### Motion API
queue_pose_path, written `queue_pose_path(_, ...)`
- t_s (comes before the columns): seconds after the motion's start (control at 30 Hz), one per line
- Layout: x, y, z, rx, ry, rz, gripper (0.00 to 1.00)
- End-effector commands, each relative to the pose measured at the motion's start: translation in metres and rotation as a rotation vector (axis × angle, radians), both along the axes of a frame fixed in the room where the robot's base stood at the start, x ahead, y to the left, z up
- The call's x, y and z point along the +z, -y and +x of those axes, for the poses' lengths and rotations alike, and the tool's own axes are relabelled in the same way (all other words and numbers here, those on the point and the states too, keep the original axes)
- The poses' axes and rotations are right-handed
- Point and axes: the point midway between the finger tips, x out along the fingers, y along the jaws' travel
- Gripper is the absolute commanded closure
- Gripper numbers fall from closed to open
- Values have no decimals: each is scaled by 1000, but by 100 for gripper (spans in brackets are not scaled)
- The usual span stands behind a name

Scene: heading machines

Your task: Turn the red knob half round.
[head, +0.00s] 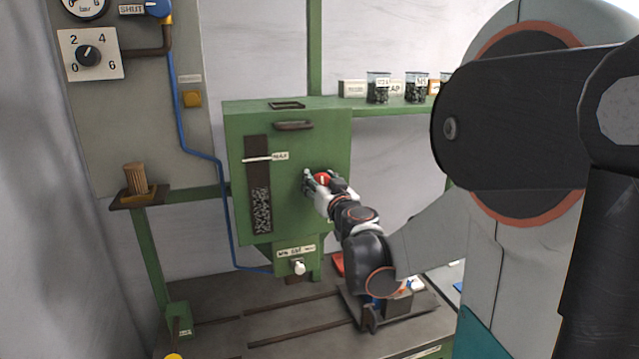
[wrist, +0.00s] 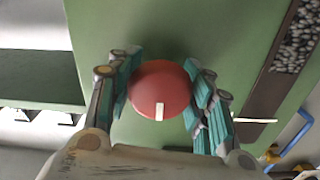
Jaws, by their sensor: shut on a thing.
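The red knob (head: 323,180) is on the front of the green hopper box (head: 290,215), right of its dark level window. In the wrist view the red knob (wrist: 160,88) is round, with a white mark that points toward the bottom of the picture. My gripper (head: 318,182) reaches it from the lower right in the head view. In the wrist view my gripper (wrist: 160,92) has its teal-padded fingers on both sides of the knob, shut on it. Contact on the knob's far side is hidden.
A shelf (head: 385,104) with small jars is at the right. A panel with a black dial (head: 88,56) and a blue hose (head: 195,150) is at the left. A white knob (head: 299,268) is below the box. A machine bed (head: 290,320) lies beneath.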

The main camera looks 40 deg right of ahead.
Motion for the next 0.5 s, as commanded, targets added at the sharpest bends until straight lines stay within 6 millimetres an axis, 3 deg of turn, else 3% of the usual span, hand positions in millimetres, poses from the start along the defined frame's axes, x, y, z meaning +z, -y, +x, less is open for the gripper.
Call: queue_pose_path(0.5,-1,0,0,0,-124,-378,80)
